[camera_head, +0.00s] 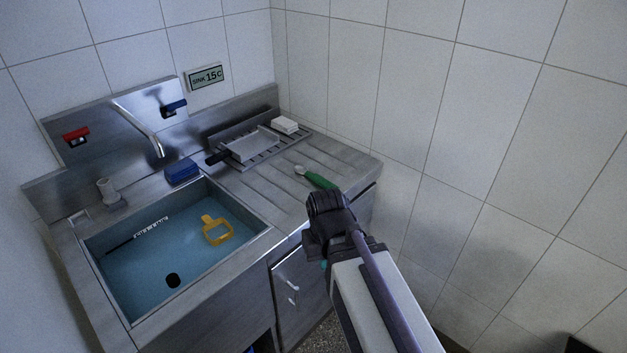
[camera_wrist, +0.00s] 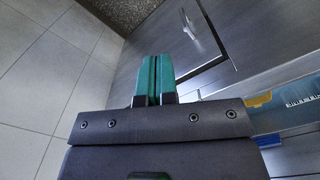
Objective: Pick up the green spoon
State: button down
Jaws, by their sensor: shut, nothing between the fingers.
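The green spoon (camera_head: 319,180) lies on the ribbed metal drainboard, right of the sink. Its pale bowl end points to the upper left and its green handle runs toward my arm. My gripper (camera_head: 325,264) is mostly hidden by my wrist in the head view, in front of the counter's front edge and apart from the spoon. In the wrist view, the teal fingers of my gripper (camera_wrist: 157,62) are pressed together with nothing between them, with the cabinet front beyond. The spoon does not show in the wrist view.
The sink (camera_head: 268,229) holds water and a yellow-orange handled item (camera_head: 216,230). A blue block (camera_head: 182,171) sits on its back rim. A tiled wall (camera_head: 480,150) stands at right.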

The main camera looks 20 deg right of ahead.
jog(key=c, duration=1.9)
grip_release()
jog(key=o, duration=1.2)
jog(key=shift+c, duration=0.2)
